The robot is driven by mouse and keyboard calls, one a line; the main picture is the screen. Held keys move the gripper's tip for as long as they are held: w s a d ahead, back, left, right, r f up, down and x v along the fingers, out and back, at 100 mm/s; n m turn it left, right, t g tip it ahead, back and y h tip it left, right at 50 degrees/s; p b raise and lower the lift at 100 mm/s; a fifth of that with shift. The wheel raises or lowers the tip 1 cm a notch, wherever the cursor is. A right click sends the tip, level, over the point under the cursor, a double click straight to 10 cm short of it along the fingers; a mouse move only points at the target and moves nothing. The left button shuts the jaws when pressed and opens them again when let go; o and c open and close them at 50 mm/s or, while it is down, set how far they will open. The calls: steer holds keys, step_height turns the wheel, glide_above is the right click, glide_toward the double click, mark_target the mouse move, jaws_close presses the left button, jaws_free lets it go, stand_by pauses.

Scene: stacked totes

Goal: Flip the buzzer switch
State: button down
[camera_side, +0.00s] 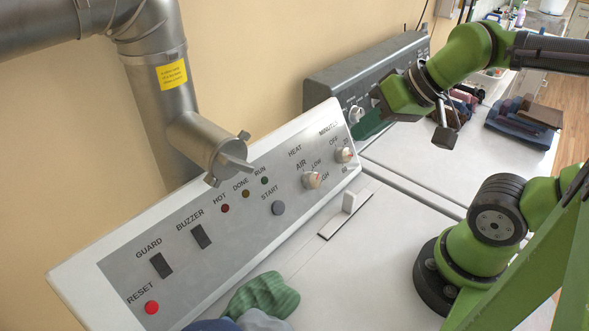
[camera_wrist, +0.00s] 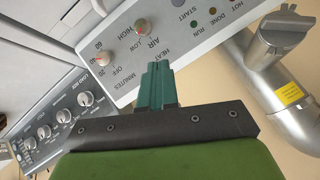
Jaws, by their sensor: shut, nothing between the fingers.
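The buzzer switch (camera_side: 201,236) is a black rocker below the BUZZER label on the grey-and-white control panel (camera_side: 235,225), in the side view. Whether it is on or off I cannot tell. It is outside the wrist view. My gripper (camera_side: 362,134), with dark teal fingers, is beyond the panel's far right end in the side view, well away from the buzzer switch. In the wrist view my gripper (camera_wrist: 156,66) has its fingers together and empty, in front of the panel's (camera_wrist: 195,60) AIR and HEAT part.
The guard switch (camera_side: 161,265) and red reset button (camera_side: 151,308) flank the buzzer switch on the left. A metal pipe (camera_side: 200,140) overhangs the panel's back edge. A second control box (camera_side: 345,75) stands behind my gripper. Crumpled cloths (camera_side: 262,297) lie at the front.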

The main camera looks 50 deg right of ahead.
mark_target(207, 244)
steer(key=s+a+f+n+g+h, duration=0.1)
steer(key=a+f+n+h, duration=0.1)
steer(key=a+f+n, duration=0.4)
steer(key=s+a+f+n+g+h, duration=0.1)
steer(key=a+f+n, duration=0.2)
steer(key=a+n, duration=0.65)
steer(key=a+r+n+t+y, duration=0.1)
steer(key=a+r+n+t, duration=0.2)
steer(key=a, duration=0.8)
steer(key=w+n+t, duration=0.1)
steer(key=n+t, duration=0.1)
steer(key=n, duration=0.1)
steer(key=shift+a, duration=0.15)
steer(key=shift+n, duration=0.25)
steer(key=x, duration=1.3)
steer(key=shift+w, duration=0.5)
